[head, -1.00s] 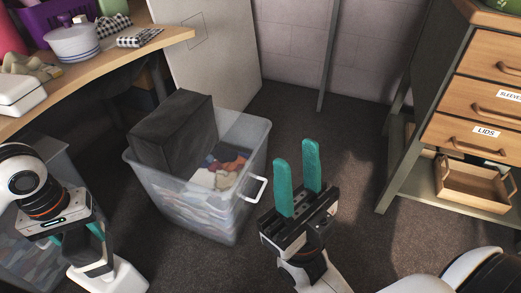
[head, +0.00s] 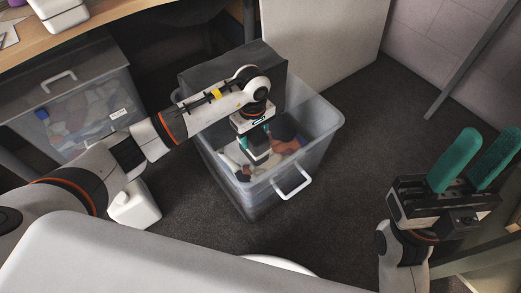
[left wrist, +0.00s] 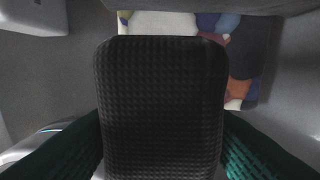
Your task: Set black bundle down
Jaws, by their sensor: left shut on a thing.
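My left gripper (head: 255,138) is over the open part of a clear plastic bin (head: 243,198). It is shut on a black bundle, which fills the middle of the left wrist view (left wrist: 162,105) between the teal fingers. The bundle has a textured, quilted-looking face and rounded corners. In the head view the gripper mostly hides it. Coloured fabric (head: 288,138) lies in the bin below; I cannot tell whether the bundle touches it. My right gripper (head: 474,160) is open and empty at the right, away from the bin.
A large dark grey box (head: 215,78) stands in the back of the bin, close behind my left wrist. A lidded clear bin (head: 75,100) stands at the left under the wooden desk (head: 100,18). Dark carpet (head: 370,120) is clear right of the open bin.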

